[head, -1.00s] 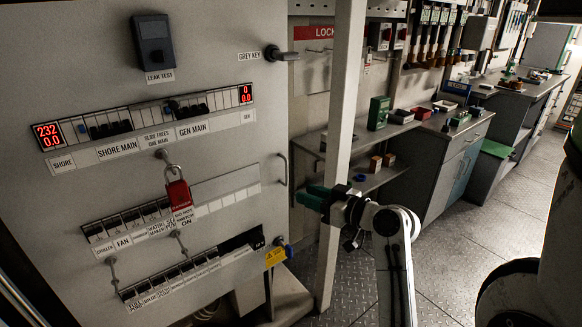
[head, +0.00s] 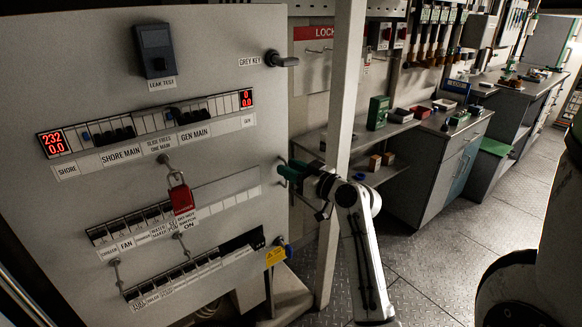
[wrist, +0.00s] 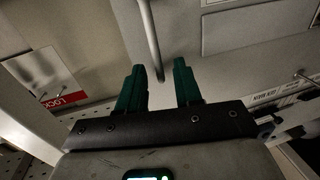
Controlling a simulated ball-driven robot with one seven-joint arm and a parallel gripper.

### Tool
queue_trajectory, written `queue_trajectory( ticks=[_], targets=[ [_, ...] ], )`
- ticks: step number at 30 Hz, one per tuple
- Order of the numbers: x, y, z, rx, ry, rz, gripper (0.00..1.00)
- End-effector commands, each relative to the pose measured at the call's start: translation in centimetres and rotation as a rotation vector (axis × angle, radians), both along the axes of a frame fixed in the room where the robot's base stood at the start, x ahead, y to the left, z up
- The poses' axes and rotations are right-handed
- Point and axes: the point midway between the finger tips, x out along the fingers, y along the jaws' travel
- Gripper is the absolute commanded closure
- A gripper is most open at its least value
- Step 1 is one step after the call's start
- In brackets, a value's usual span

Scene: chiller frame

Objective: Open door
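The door is a large grey panel (head: 215,40) filling the left of the head view; the wrist view shows its grey face (wrist: 260,45). I cannot tell whether it is ajar. Its thin upright bar handle (head: 282,172) is near the right edge. The bar also shows in the wrist view (wrist: 150,40), its lower end between my green fingers. My gripper (head: 287,172) is at the handle from the right. In the wrist view my gripper (wrist: 160,70) is open, with gaps on both sides of the bar. The finger tips are partly hidden in the head view.
A pale upright post (head: 341,120) stands just right of the door edge, behind my arm. A red padlock (head: 181,198) hangs on the door. Workbenches (head: 440,150) line the right wall; the plate floor (head: 455,240) is clear.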

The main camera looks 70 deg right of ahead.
Motion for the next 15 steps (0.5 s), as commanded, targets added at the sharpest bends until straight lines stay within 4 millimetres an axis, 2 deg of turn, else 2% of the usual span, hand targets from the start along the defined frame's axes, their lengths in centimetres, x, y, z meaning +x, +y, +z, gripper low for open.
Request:
queue_trajectory(
  ticks=[9, 15],
  targets=[
    [0.28, -0.09, -0.04, 0.000, 0.001, 0.000, 0.66],
    [0.27, -0.09, -0.04, 0.000, 0.001, 0.000, 0.84]
  ],
)
